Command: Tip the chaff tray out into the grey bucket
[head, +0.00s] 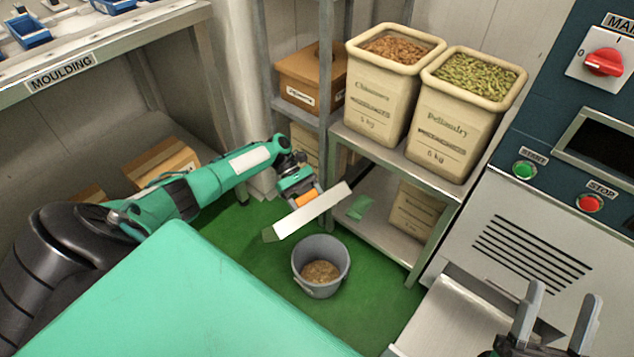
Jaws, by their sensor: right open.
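The chaff tray (312,212) is a long pale piece with an orange part at its middle near my gripper. It is held in the air, steeply tilted, just above and behind the grey bucket; its inside is hidden from me. My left gripper (300,192) is at the orange part and looks shut on it, though its fingertips are mostly hidden. The grey bucket (318,252) stands upright on the green floor with brown chaff (320,272) in its bottom. My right gripper (561,296) is open and empty at the lower right, far from tray and bucket.
A metal shelf (378,150) behind the tray carries two cream bins (382,105) (455,130) of nuts. A machine (530,240) with red and green buttons stands at right. The moulding bench (100,50) is at upper left. Green floor surrounds the bucket.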

